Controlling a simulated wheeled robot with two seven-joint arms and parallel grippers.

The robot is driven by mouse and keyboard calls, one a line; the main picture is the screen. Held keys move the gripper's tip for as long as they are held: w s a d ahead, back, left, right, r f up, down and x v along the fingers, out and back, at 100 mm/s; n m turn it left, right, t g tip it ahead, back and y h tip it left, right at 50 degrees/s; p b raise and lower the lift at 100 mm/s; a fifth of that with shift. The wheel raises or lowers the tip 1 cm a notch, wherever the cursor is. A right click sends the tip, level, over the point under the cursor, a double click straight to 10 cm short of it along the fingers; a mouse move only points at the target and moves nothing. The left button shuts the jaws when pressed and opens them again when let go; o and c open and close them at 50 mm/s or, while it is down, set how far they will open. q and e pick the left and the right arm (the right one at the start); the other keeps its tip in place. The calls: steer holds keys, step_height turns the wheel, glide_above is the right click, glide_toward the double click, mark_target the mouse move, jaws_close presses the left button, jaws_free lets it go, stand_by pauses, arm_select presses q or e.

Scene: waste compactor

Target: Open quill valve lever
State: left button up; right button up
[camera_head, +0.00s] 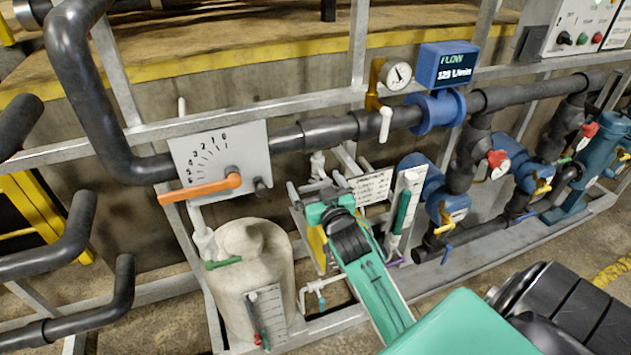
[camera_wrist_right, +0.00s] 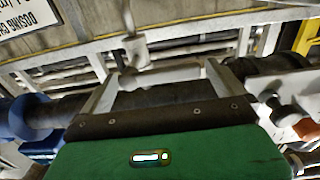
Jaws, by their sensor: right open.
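My right gripper (camera_head: 316,188) reaches in from the lower right, just below the dark horizontal pipe (camera_head: 330,132). It is open, with nothing between its fingers. A small white valve fitting (camera_head: 318,163) sits under the pipe, just beyond the fingertips. This looks like the quill valve; its lever is hard to make out. In the right wrist view the open fingers (camera_wrist_right: 160,70) frame a stretch of pipe, and the white fitting (camera_wrist_right: 137,50) shows beyond them, apart from both fingers. My left gripper is not in view.
A dial plate (camera_head: 205,150) with an orange lever (camera_head: 200,188) stands left. A white handle (camera_head: 386,124), gauge (camera_head: 396,74) and blue flow meter (camera_head: 447,65) are right along the pipe. A cream tank (camera_head: 245,275) stands below left; a white sign (camera_head: 370,187) is close right of the gripper.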

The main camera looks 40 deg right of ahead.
steer(key=shift+w+d, duration=0.1)
steer(key=shift+w, duration=0.15)
steer(key=c, duration=1.3)
